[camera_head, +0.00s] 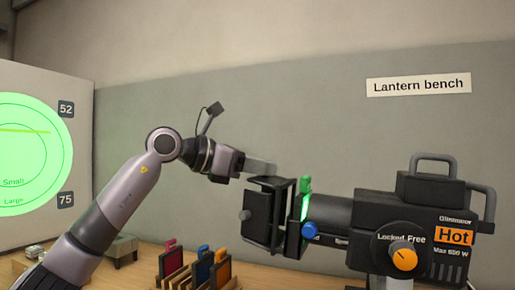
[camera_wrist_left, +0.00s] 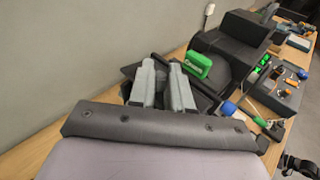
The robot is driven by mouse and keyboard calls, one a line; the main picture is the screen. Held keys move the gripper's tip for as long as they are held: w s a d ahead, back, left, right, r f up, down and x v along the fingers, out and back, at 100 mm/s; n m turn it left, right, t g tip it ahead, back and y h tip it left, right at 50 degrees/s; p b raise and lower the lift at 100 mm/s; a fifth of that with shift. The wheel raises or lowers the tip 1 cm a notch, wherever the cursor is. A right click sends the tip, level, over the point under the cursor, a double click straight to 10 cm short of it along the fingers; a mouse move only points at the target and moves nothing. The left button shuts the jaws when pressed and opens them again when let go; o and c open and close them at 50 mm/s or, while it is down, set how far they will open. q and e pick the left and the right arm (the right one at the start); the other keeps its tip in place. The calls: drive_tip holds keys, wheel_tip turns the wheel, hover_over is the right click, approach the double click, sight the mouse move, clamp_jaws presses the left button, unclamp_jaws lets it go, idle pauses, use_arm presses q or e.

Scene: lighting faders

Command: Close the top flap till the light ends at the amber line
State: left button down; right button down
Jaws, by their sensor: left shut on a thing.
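The lantern (camera_head: 325,212) points left, with black barn doors at its front. Its top flap (camera_head: 272,183) sticks out forward at the upper front edge. My left gripper (camera_head: 262,167) is at this flap, shut on it. In the left wrist view, the two grey fingers (camera_wrist_left: 163,88) lie close together with the dark flap between them, partly hidden. The round green light (camera_head: 30,165) fills a disc on the white screen (camera_head: 82,130). A yellowish amber line (camera_head: 24,131) crosses its upper part, and green light shows above and below it. My right gripper is not in view.
A green-handled piece (camera_head: 305,186) stands in the lantern's slot just behind the doors, near my fingers. Blue (camera_head: 309,230) and orange (camera_head: 404,260) knobs sit on the lantern. A wooden rack (camera_head: 180,281) with coloured frames stands below my arm.

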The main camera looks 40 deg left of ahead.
sight(277, 181)
use_arm(q)
drive_tip(key=d+r+m+g+y+p, duration=0.1)
drive_tip(key=r+m+g+y+p, duration=0.1)
drive_tip(key=p, duration=0.5)
drive_tip(key=shift+w+d, duration=0.15)
drive_tip(key=y+p, duration=0.1)
drive_tip(key=p, duration=0.1)
drive_tip(key=d+m+y+p, duration=0.1)
drive_tip(key=p, duration=0.1)
drive_tip(key=shift+w+d+r+g, duration=0.1)
drive_tip(key=shift+w+r+g, duration=0.1)
drive_tip(key=shift+g, duration=0.2)
drive_tip(key=shift+d+f+m+g+y+p, duration=0.15)
drive_tip(key=shift+d+m+g+y+p, duration=0.3)
drive_tip(key=shift+p, duration=0.85)
drive_tip(key=shift+m+y, duration=0.25)
drive_tip(key=c, duration=1.1)
unclamp_jaws()
drive_tip(key=shift+w, duration=0.1)
drive_tip(key=shift+o, duration=0.2)
drive_tip(key=b+v, duration=0.1)
drive_tip(key=v, duration=0.6)
